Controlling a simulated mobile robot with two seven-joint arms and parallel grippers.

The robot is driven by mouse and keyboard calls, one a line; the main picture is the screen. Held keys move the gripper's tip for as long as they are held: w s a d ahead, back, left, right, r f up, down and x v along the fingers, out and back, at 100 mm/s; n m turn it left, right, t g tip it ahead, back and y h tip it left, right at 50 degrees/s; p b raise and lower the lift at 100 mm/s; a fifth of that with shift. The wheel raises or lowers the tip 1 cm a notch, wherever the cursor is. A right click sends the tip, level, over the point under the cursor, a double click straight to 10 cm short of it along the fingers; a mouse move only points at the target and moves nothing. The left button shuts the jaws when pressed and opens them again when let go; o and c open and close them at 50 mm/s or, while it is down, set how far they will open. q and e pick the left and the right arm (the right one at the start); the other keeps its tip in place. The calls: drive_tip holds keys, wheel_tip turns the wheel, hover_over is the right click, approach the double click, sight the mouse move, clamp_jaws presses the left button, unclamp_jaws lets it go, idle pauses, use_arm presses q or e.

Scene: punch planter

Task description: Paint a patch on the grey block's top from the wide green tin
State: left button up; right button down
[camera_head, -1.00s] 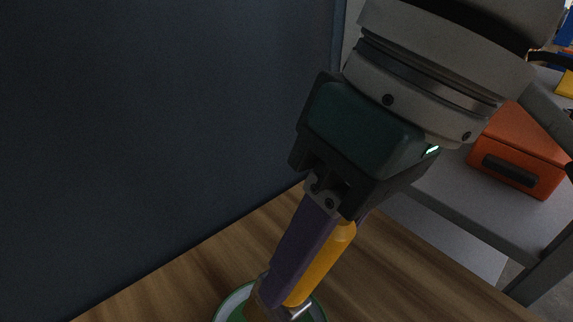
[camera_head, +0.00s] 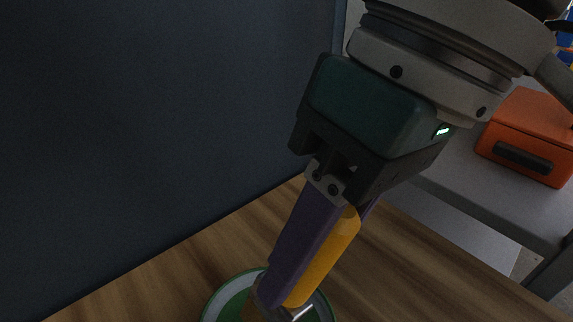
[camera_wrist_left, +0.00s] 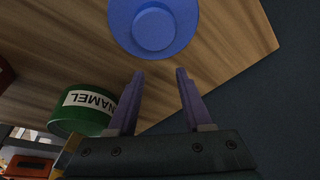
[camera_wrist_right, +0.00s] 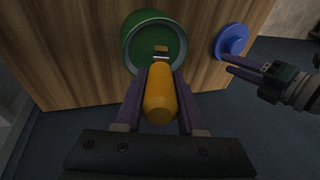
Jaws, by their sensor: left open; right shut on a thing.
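My right gripper (camera_head: 300,245) is shut on a brush with a yellow-orange handle (camera_head: 330,258). The brush points down over the round green tin (camera_head: 212,306), which is cut off by the bottom edge of the head view. In the right wrist view the brush head (camera_wrist_right: 161,50) shows within the mouth of the tin (camera_wrist_right: 128,40); I cannot tell whether it touches paint. In the left wrist view the tin (camera_wrist_left: 70,126) bears an ENAMEL label. My left gripper (camera_wrist_left: 160,75) is open and empty, beside a round blue object (camera_wrist_left: 118,25). I cannot make out the grey block.
The tin stands on a wooden surface (camera_head: 390,275). A large dark panel (camera_head: 150,120) fills the left of the head view. An orange box (camera_head: 530,130) sits on a grey shelf (camera_head: 470,190) at the right. The left arm shows at the right of the right wrist view.

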use_arm(q)
drive_tip(key=shift+f, duration=0.15)
use_arm(e)
drive_tip(key=shift+f, duration=0.5)
idle(0.3)
use_arm(q)
drive_tip(key=shift+r+p, duration=0.4)
drive_tip(key=shift+r, duration=0.2)
use_arm(e)
drive_tip(key=shift+d+f, duration=0.1)
drive_tip(key=shift+f, duration=0.05)
idle(1.7)
wheel_tip(320, 180, up, 7)
drive_tip(key=p, duration=1)
use_arm(q)
wheel_tip(320, 180, up, 10)
drive_tip(key=shift+f, duration=0.15)
